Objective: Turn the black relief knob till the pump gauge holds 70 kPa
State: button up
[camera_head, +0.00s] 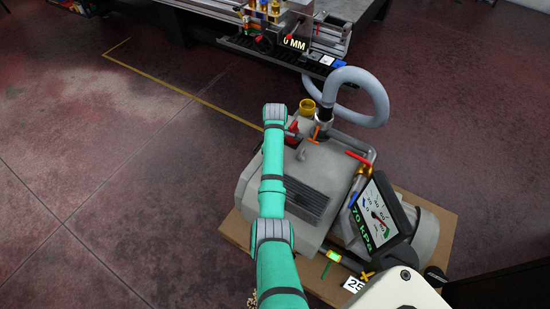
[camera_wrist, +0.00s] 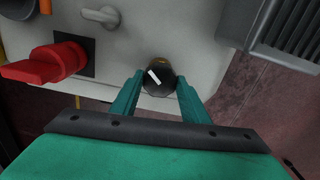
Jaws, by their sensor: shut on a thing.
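The black relief knob (camera_wrist: 158,78) with a white pointer line is on the pale pump housing in the wrist view. My gripper (camera_wrist: 157,96) has its two teal fingers on either side of the knob, shut on it. In the head view my arm reaches over the pump (camera_head: 318,165) and hides the knob and fingers. The pump gauge (camera_head: 378,217) faces me at the right of the pump. Its green digits read 70 kPa, and its needle is small but visible on the white dial.
A red switch handle (camera_wrist: 45,63) sits left of the knob, with a grey lever (camera_wrist: 100,16) above it. A grey hose (camera_head: 383,97) loops behind the pump. A red-handled valve (camera_head: 358,157) is near the gauge. The pump stands on a wooden board (camera_head: 236,231). Floor at left is clear.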

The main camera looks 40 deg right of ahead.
jog(key=o, duration=1.1)
jog(key=shift+c, duration=0.2)
notch_tip(320, 180, up, 11)
jog(key=shift+f, duration=0.1)
